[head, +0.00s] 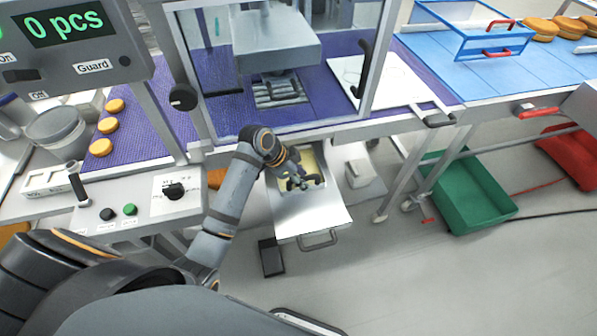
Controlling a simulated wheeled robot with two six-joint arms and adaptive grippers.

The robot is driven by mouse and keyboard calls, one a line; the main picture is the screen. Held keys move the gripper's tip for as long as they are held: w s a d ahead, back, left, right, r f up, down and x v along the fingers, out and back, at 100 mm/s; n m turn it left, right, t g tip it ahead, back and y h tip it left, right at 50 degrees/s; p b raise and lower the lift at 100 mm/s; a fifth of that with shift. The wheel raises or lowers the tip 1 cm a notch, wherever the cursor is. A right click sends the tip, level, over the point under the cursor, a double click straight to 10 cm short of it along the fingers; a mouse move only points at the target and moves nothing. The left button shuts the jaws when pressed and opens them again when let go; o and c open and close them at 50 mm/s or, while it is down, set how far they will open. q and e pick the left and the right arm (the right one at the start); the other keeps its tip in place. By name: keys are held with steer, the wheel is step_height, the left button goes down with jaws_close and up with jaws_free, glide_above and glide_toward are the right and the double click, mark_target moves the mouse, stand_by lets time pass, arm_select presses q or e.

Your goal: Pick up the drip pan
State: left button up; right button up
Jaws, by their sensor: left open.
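A pulled-out metal drawer (312,217) with a front handle sticks out below the machine. A shallow pale-yellow piece, which looks like the drip pan (318,165), lies in its rear part. My gripper and arm hide much of it, and its far end is under the machine's edge. My left gripper (304,184) is open, with its fingers over the yellow piece. I cannot tell whether they touch it. My right gripper is out of view.
The purple belt (150,135) carries several round buns at left. A green crate (468,198) and a red crate (572,155) are on the floor at right. The floor before the drawer is mostly clear.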

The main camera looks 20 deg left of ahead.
arm_select(q)
steer(key=shift+w+d+f, duration=0.15)
steer(key=shift+d+f, duration=0.1)
steer(key=shift+f, duration=0.2)
steer(key=shift+c, duration=0.5)
jaws_close()
steer(key=shift+r, duration=0.1)
